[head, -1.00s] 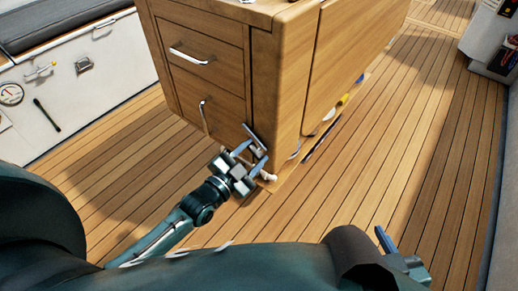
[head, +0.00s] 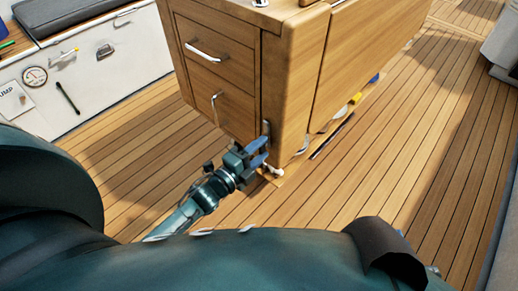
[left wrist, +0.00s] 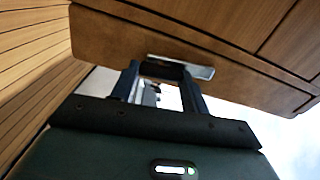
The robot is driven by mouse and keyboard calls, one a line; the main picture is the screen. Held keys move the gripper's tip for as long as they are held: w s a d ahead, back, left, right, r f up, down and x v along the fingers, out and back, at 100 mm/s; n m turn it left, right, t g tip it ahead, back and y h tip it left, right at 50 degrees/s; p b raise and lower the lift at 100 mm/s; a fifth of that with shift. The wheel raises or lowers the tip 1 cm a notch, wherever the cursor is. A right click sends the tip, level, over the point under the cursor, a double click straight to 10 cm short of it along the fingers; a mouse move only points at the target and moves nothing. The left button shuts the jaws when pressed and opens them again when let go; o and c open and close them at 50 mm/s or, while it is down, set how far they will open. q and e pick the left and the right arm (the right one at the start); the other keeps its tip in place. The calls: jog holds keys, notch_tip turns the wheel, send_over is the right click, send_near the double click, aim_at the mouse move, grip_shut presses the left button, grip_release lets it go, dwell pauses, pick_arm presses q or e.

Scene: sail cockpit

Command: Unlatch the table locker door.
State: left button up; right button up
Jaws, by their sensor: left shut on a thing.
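The wooden table locker (head: 294,90) stands in the middle of the head view, its drawer-like fronts facing left. A metal latch (head: 266,128) is low on its near corner and looks about upright there. It shows as a bright metal piece on the wood in the left wrist view (left wrist: 190,68). My left gripper (head: 262,152) is at the latch, its blue fingers shut on it. The fingers (left wrist: 160,72) hide part of the latch. The locker door shows no visible gap. My right gripper is mostly hidden behind my own body, so its fingers cannot be made out.
Two bright handles (head: 207,52) are on the locker's left face. Small items, including a yellow one (head: 356,98), lie under the table's right side. A white bench side with a gauge (head: 35,76) is at the left. The plank floor right of the table is clear.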

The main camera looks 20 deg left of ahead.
pick_arm(q)
jog(key=shift+m, duration=0.7)
jog(key=o, duration=1.4)
jog(key=p+v, duration=0.1)
jog(key=v, duration=1.2)
pick_arm(e)
jog(key=shift+s+d+r+m, duration=0.15)
jog(key=shift+d+r+m, duration=0.2)
jog(key=shift+r, duration=0.4)
pick_arm(q)
jog(key=shift+r, duration=0.1)
pick_arm(e)
jog(key=shift+a, duration=0.1)
